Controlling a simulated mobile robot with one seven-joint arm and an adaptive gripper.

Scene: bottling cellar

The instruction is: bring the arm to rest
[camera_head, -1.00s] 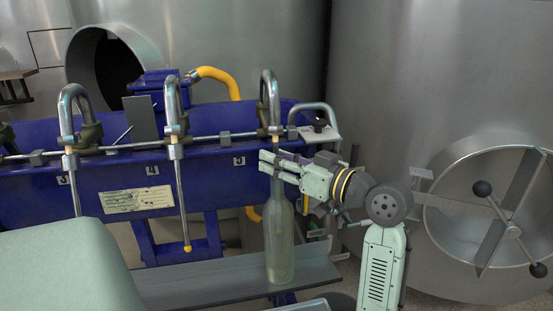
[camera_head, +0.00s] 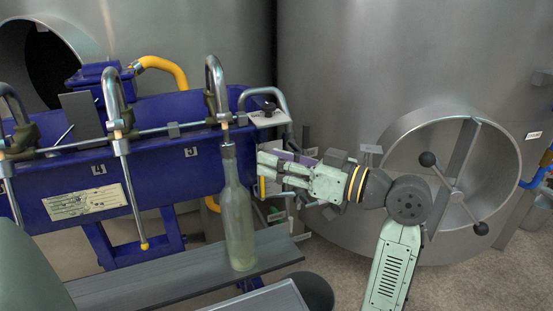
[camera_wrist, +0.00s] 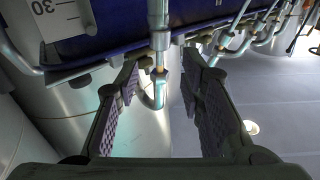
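My gripper (camera_head: 262,172) is to the right of the bottle's neck and apart from it, at about neck height. In the wrist view its two padded fingers (camera_wrist: 160,105) are spread wide with nothing held between them. A clear glass bottle (camera_head: 239,230) stands upright on the dark shelf (camera_head: 165,284), with its mouth at the filling spout (camera_head: 213,90) by label 5. A metal spout (camera_wrist: 159,45) shows beyond the fingers in the wrist view. My arm is stretched out leftward toward the filler.
The blue filler (camera_head: 150,165) with several spouts spans the left. A steel tank (camera_head: 345,70) with a round hatch (camera_head: 450,185) stands behind my arm. A yellow hose (camera_head: 165,68) curves above the filler. Floor (camera_head: 500,285) is clear at the lower right.

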